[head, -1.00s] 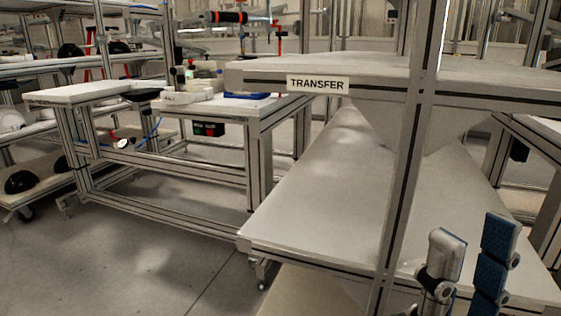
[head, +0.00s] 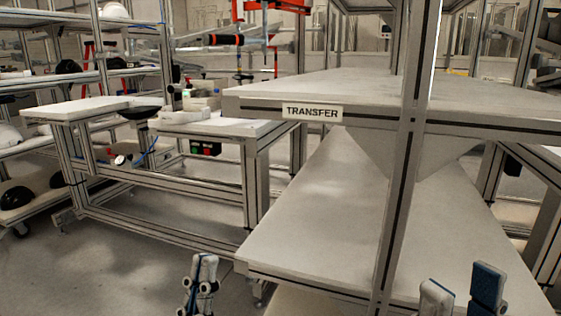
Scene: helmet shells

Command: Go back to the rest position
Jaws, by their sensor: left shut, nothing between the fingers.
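My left gripper (head: 201,272) shows at the bottom of the head view, left of the transfer rack's lower shelf. Its fingers are together and hold nothing. My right gripper (head: 461,287) shows at the bottom right, in front of the lower shelf. Its two fingertips, one grey and one with a blue pad, stand well apart with nothing seen between them. The rest of both arms is out of the picture.
A rack with a TRANSFER label (head: 312,112) stands close in front, its upper shelf (head: 380,92) and lower shelf (head: 330,215) bare. Its upright post (head: 400,190) rises near my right gripper. A workbench (head: 75,107) and shelves with black helmet shells (head: 17,196) are left. Grey floor (head: 120,265) is clear.

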